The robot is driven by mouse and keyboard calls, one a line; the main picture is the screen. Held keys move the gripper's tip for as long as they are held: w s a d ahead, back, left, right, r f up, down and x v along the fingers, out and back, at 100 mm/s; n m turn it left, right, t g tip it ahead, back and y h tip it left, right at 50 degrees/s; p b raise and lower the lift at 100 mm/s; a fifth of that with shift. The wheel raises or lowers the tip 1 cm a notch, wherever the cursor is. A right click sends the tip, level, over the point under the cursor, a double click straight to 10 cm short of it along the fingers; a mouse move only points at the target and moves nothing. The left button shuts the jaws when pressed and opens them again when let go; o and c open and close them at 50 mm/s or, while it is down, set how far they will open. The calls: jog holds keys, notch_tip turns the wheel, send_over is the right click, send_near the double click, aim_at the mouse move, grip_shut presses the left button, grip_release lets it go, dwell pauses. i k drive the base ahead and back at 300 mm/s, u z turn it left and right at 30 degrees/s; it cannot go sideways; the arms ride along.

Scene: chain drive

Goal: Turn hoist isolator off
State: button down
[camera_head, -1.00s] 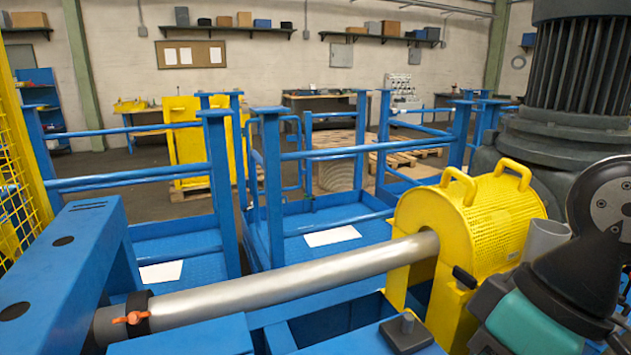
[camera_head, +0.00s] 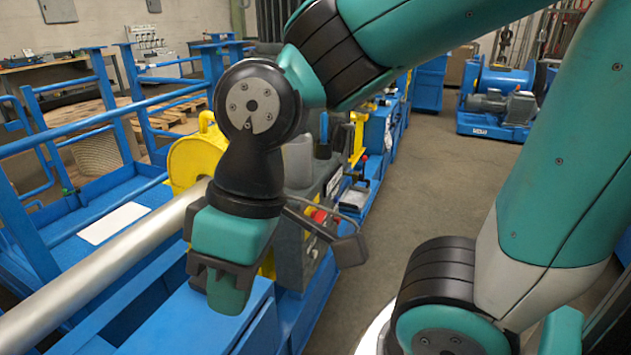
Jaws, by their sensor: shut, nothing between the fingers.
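My gripper (camera_head: 228,298) is in the lower middle of the head view, at the end of my teal and black arm, pointing down. Its jaws are shut and empty. It appears in front of a blue machine top (camera_head: 180,310); I cannot tell the gap. Behind and right of it, a grey control box (camera_head: 290,245) carries a red knob (camera_head: 319,216) and other small controls. I cannot tell which control is the hoist isolator. My wrist and a dark bracket-like part partly hide the box.
A silver shaft (camera_head: 100,265) runs from lower left to a yellow guard (camera_head: 190,160). Blue rails (camera_head: 115,110) stand at left. Clear grey floor (camera_head: 440,165) lies right of the machine, and a blue winch-like machine (camera_head: 497,98) stands farther back.

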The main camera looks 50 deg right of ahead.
aim_at(319, 216)
jog(key=u, duration=2.15)
jog(key=k, duration=1.55)
jog(key=z, duration=2.5)
